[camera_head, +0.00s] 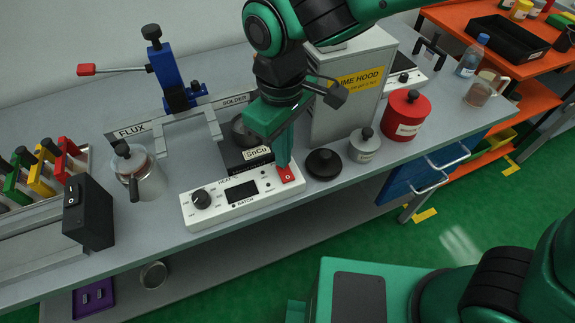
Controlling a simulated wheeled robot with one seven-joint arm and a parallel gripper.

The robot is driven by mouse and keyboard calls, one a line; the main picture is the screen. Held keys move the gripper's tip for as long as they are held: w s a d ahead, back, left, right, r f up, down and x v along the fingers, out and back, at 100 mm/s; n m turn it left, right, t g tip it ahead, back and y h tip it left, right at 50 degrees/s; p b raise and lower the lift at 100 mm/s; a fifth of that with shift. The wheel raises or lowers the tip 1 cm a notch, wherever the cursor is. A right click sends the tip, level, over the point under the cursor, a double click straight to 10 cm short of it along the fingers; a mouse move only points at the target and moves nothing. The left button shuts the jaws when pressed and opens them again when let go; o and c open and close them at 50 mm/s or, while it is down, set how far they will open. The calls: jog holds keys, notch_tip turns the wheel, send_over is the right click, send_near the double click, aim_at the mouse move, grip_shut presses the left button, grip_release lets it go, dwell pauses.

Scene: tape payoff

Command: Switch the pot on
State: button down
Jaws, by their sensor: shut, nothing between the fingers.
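The solder pot (232,159), labelled SnCu, stands on the grey bench behind its white control panel (226,202). The panel has a black knob (201,199), a dark display (241,191) and a red rocker switch (286,174) marked 0 at its right end. My gripper (284,163) is shut and empty, pointing down with its tips at or just above the red switch. I cannot tell whether the tips touch it. The gripper hides part of the pot. The display looks dark.
A black lid (324,163) lies right of the panel, near a grey canister (364,145) and a red canister (405,115). The fume hood (353,85) stands behind. A glass jug (138,172) and a black switch box (89,212) stand left.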

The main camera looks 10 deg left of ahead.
jog(key=shift+f, duration=0.5)
dwell(0.4)
jog(key=shift+r, duration=0.1)
notch_tip(320, 180, up, 7)
dwell(0.8)
dwell(0.4)
